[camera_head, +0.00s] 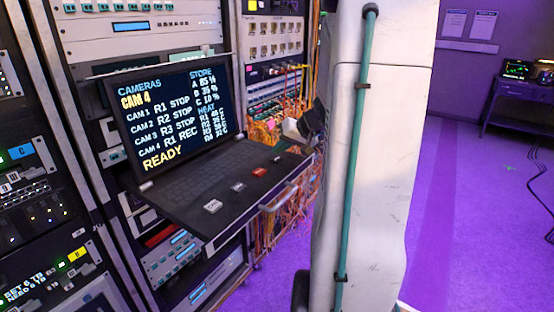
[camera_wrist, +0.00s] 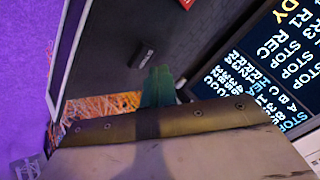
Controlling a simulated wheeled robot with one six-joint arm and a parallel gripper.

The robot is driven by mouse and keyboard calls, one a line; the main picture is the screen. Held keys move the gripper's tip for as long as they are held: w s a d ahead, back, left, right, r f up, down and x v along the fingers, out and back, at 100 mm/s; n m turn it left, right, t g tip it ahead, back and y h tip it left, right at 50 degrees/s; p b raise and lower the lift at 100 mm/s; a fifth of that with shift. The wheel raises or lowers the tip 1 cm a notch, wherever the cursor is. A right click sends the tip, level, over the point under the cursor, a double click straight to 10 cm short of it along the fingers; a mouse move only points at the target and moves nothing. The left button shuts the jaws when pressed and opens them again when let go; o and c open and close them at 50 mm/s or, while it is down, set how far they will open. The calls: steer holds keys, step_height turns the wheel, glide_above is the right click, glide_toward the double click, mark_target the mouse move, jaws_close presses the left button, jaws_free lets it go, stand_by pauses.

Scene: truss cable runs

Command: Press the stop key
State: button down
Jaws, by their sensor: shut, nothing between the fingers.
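The pull-out console (camera_head: 190,195) has a keyboard and a row of separate keys along its front edge. A pale key (camera_head: 212,206), a dark key (camera_head: 238,187), a red key (camera_head: 259,173) and another dark key (camera_head: 277,160) show; I cannot read which is the stop key. In the wrist view a dark key (camera_wrist: 144,54) lies just beyond my gripper (camera_wrist: 160,72), whose teal fingers are shut and empty. The red key (camera_wrist: 187,3) is cut by the top edge. The screen (camera_head: 172,115) reads CAM 4, R1 REC for camera 4, and READY.
Equipment racks (camera_head: 25,150) stand left of and behind the console. Orange cables (camera_head: 285,215) hang beneath and behind its right end. My white column hides part of the middle. Purple floor (camera_head: 470,220) is open at right, with a desk (camera_head: 525,100) at the back.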

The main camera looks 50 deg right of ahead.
mark_target(280, 159)
steer(key=shift+f, duration=0.1)
steer(key=shift+f, duration=0.3)
steer(key=shift+f, duration=0.4)
stand_by(0.5)
stand_by(0.4)
steer(key=shift+r, duration=0.85)
steer(key=shift+r, duration=2.5)
